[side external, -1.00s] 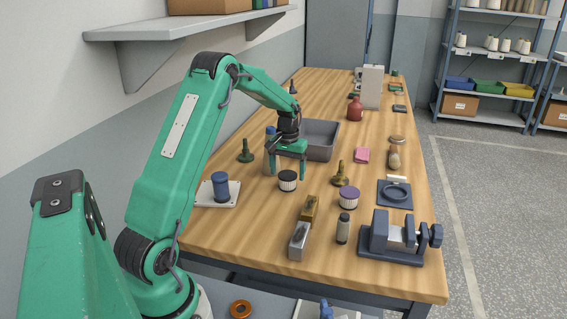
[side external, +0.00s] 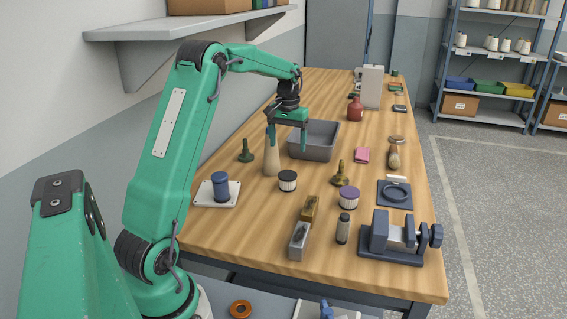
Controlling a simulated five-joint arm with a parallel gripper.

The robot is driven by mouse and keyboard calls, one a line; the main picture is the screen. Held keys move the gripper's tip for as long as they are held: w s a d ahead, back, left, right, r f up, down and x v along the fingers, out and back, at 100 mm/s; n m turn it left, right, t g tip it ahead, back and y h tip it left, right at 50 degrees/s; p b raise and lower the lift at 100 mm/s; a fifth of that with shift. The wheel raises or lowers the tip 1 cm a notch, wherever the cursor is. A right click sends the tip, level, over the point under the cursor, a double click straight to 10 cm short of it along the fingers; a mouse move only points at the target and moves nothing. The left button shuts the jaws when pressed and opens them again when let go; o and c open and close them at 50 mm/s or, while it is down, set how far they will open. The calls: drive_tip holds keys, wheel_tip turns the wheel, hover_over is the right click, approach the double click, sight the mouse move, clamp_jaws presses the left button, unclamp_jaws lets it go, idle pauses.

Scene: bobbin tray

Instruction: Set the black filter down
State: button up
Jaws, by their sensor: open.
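The black filter (side external: 288,181), a short cylinder with a black top and a pale pleated side, stands upright on the wooden table. My gripper (side external: 287,143) is above and beyond it in the picture, fingers spread and pointing down, with nothing between them. The gripper and the filter are clearly apart.
A similar filter with a purple top (side external: 348,198) stands to the right. A tan cone (side external: 271,160) is close behind the black filter, and a grey bin (side external: 327,154) lies beyond. A blue spool on a white plate (side external: 220,188) is left. Bare wood lies in front.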

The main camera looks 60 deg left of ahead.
idle(0.4)
drive_tip(key=s+d+r+m+t, duration=0.1)
drive_tip(key=s+d+r+m, duration=0.1)
drive_tip(key=s+d+r, duration=0.45)
drive_tip(key=s+d+r+m+t, duration=0.1)
drive_tip(key=d+r, duration=0.2)
drive_tip(key=d, duration=0.7)
drive_tip(key=s+d+f+m+t, duration=0.2)
drive_tip(key=s+d+m+t, duration=0.1)
drive_tip(key=s+d, duration=0.9)
drive_tip(key=shift+s+d+m+t, duration=0.15)
drive_tip(key=shift+s+m+t, duration=0.15)
drive_tip(key=shift+s+m, duration=0.7)
